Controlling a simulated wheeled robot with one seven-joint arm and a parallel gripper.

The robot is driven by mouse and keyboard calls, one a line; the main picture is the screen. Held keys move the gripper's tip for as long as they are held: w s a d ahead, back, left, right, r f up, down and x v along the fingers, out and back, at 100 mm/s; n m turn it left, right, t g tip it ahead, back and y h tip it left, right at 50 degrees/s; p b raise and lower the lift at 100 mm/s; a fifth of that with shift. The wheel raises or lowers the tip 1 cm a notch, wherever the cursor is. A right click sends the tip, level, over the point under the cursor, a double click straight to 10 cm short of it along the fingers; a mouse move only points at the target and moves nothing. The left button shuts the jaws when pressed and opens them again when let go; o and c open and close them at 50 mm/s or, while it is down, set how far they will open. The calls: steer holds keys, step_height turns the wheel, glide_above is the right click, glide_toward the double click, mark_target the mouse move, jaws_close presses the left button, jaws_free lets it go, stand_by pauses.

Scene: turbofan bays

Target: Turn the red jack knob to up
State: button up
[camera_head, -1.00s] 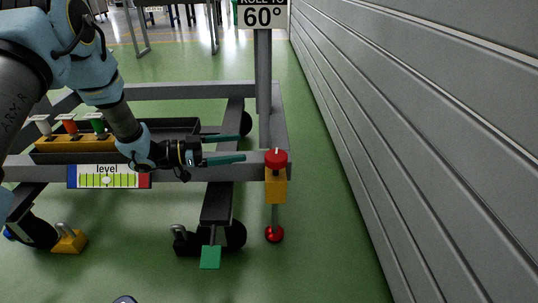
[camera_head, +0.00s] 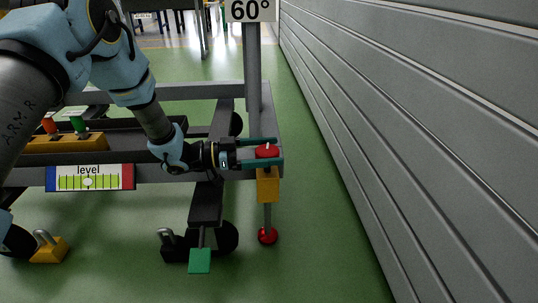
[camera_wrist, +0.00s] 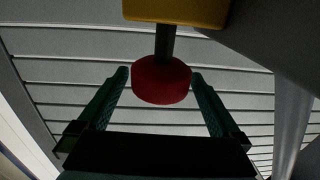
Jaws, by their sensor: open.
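The red jack knob (camera_head: 267,152) sits on top of a yellow jack body (camera_head: 267,185) at the right corner of the grey frame. A thin rod runs down from it to a red foot (camera_head: 267,236) near the floor. My gripper (camera_head: 262,152) is open, with its two green fingers on either side of the knob. In the wrist view the knob (camera_wrist: 161,80) lies between the fingertips of my gripper (camera_wrist: 160,82), with a visible gap on the left. Contact on the right cannot be told. The knob's pointer is too small to read.
A level gauge (camera_head: 89,178) is on the frame's front rail. Red and green knobs stand on a yellow block (camera_head: 60,143) at left. A post with a 60° sign (camera_head: 250,10) rises behind the jack. A grey slatted wall (camera_head: 420,130) stands at right. A green pedal (camera_head: 200,261) is below.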

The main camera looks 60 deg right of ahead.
steer(key=shift+s+d, duration=0.1)
steer(key=shift+c, duration=0.4)
steer(key=c, duration=1.2)
